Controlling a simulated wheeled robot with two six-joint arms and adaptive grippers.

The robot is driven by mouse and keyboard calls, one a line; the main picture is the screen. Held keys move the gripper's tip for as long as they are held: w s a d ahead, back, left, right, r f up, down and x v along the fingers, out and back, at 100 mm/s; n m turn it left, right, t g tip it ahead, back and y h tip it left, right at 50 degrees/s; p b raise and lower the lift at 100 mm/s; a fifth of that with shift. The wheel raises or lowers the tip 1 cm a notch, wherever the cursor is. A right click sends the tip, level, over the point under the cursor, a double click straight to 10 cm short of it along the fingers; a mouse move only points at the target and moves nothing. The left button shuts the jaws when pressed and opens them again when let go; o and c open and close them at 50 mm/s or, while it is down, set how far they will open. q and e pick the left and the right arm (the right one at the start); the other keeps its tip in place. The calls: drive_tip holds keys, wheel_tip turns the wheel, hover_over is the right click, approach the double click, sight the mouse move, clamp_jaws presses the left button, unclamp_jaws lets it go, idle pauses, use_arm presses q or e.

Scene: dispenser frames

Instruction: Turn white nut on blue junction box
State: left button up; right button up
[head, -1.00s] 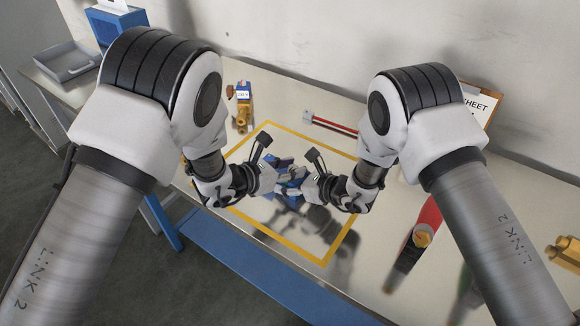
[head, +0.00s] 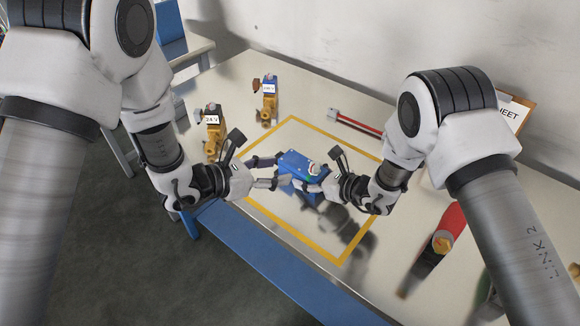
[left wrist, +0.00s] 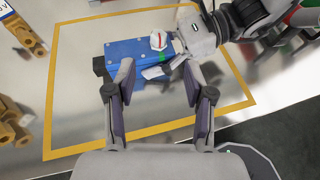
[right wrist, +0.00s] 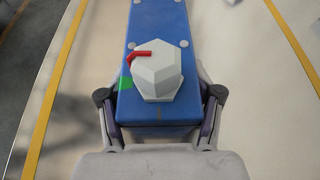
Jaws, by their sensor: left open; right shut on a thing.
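The blue junction box (head: 297,161) is inside the yellow outline. My right gripper (head: 307,183) is shut on one end of it, with a finger on each side in the right wrist view. The white nut (right wrist: 158,70) is six-sided, with a red pointer (right wrist: 141,54) directed to the left. A green mark (right wrist: 125,83) is on the box's left edge, just below the pointer's tip. The nut also shows in the left wrist view (left wrist: 158,40). My left gripper (head: 274,171) is open and empty, beside the box. I cannot tell whether the box touches the table.
Two brass valves with labelled blocks, one (head: 212,130) near and one (head: 268,98) farther back, stand left of the yellow outline (head: 345,262). A red-handled tool (head: 440,240) lies at the right. A red and black bar (head: 355,124) lies at the back.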

idle(0.3)
use_arm(q)
drive_tip(key=w+d+m+g+h, duration=0.1)
drive_tip(key=w+m+h, duration=0.1)
drive_tip(key=w+h, duration=0.25)
drive_tip(key=m+g+h, duration=0.3)
drive_tip(key=m+g, duration=0.1)
drive_tip(key=g, duration=0.2)
approach(309, 172)
drive_tip(key=r, duration=0.1)
drive_tip(key=a+r, duration=0.1)
drive_tip(key=shift+w+a+r, duration=0.15)
drive_tip(key=shift+a+r, duration=0.15)
drive_tip(key=shift+a+f+m, duration=0.2)
drive_tip(key=shift+f+m, duration=0.05)
drive_tip(key=shift+m, duration=0.15)
drive_tip(key=d, duration=1.2)
drive_tip(key=shift+w, duration=0.3)
clamp_jaws()
